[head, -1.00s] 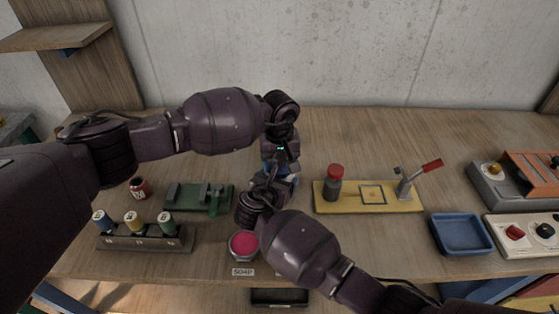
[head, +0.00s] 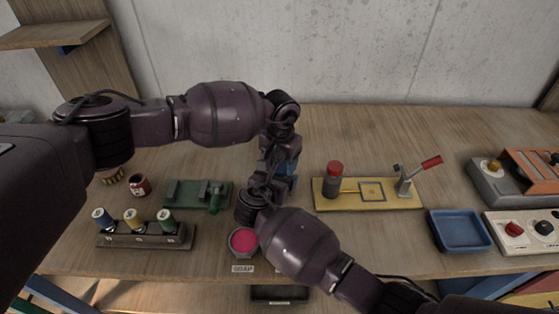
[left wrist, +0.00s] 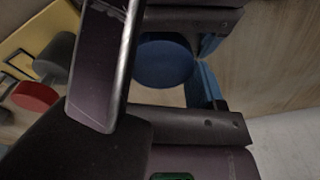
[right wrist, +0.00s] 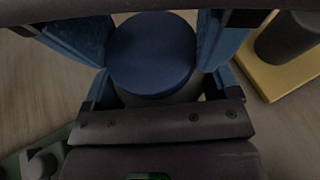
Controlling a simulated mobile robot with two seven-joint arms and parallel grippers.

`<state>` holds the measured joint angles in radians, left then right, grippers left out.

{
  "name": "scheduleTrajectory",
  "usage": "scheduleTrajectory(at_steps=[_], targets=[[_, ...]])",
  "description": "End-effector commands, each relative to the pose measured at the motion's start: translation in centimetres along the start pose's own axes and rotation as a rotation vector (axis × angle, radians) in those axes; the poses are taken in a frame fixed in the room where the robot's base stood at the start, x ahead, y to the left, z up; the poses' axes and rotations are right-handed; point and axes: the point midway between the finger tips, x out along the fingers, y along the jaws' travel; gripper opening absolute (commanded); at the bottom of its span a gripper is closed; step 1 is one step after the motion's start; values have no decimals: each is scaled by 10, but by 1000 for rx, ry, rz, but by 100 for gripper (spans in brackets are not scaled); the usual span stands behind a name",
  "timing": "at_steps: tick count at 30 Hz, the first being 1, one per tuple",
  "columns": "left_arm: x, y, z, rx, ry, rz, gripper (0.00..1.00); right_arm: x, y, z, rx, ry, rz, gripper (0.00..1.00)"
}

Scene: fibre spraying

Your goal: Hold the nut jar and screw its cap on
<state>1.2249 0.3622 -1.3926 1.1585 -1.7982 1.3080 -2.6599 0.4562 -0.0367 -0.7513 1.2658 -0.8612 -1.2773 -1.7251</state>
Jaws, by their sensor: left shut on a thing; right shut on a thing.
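The blue round cap (right wrist: 150,52) sits over the grey nut jar body (right wrist: 165,96), most of which is hidden. Blue finger pads flank the cap on both sides. My left gripper (head: 280,165) comes from the far side and looks shut on the cap, the higher of the two grips. My right gripper (head: 272,182) comes from the near side and looks shut lower, on the jar. The cap also shows in the left wrist view (left wrist: 165,62). The exact contacts and the thread are hidden.
A blue tray (head: 460,231) lies farther right. A green fixture (head: 185,196), spool rack (head: 145,236) and small red can (head: 140,185) are left.

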Motion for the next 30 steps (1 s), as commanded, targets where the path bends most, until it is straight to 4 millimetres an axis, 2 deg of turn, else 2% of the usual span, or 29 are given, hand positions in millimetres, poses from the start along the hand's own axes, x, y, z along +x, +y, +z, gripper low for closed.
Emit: scheduleTrajectory(at_steps=[6,16,17,21,30], targets=[[-1,2,0,158,1,1,40,0,0,0,0,0,0,16],[-1,2,0,171,0,2,40,0,0,0,0,0,0,16],[-1,2,0,170,0,2,66,0,0,0,0,0,0,16],[0,2,0,170,0,2,87,0,0,0,0,0,0,16],[0,4,1,172,-1,5,87,0,1,0,-1,0,3,16]])
